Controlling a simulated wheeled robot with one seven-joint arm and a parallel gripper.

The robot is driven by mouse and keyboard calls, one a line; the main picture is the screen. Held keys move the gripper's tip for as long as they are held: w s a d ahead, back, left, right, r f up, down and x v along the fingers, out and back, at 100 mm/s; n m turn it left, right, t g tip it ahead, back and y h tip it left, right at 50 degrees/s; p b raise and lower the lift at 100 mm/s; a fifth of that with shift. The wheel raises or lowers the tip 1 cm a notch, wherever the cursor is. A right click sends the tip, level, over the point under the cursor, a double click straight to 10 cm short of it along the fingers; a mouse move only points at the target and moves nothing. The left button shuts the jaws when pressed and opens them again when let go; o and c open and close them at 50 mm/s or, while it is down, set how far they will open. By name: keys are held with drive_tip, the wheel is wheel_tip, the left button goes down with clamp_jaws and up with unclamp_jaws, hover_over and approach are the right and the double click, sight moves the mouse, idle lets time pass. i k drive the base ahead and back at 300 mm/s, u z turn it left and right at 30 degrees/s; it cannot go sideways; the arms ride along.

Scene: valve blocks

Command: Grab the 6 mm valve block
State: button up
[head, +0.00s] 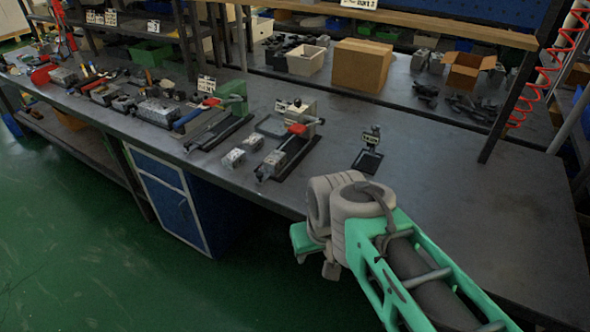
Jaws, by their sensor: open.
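Two small silver metal blocks, a nearer-left one (233,158) and a farther-right one (252,142), sit side by side on the dark workbench (455,190) in the head view. They look like valve blocks. I cannot tell which one is 6 mm, as any markings are too small to read. My gripper (316,252) is in front of the bench's front edge, to the right of and nearer than both blocks. It touches neither of them. My own arm partly hides it, so its fingertips are hard to make out.
A black fixture with a red handle (297,130) stands just right of the blocks, and a green fixture (232,95) behind-left. A small black stand with a label (368,158) is farther right. Cardboard boxes (360,66) and bins line the back. The bench's right side is clear.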

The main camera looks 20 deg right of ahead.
sight(277, 159)
drive_tip(key=u, duration=0.65)
drive_tip(key=i, duration=0.9)
drive_tip(key=u, duration=1.65)
